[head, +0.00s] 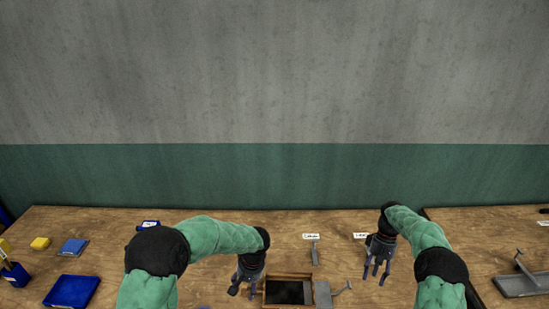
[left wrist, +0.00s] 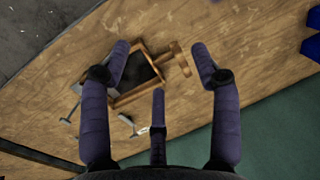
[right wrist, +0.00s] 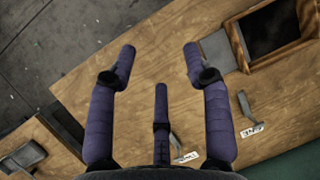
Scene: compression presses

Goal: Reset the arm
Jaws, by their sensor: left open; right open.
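My left gripper (head: 246,287) is open and empty above the wooden table, just left of a wooden box (head: 268,300) with a dark inside. In the left wrist view its fingers (left wrist: 160,65) are spread, with the box (left wrist: 120,102) on the table below. My right gripper (head: 377,276) is open and empty above the table, to the right of the box. In the right wrist view its fingers (right wrist: 160,65) are spread over bare table, with the box (right wrist: 238,45) at the upper right. Neither gripper touches anything that I can see.
A grey metal press piece (head: 323,295) with a lever sits at the box's right side. A lever (head: 315,254) stands by a white label (head: 311,236). Another grey press (head: 520,284) stands at right.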

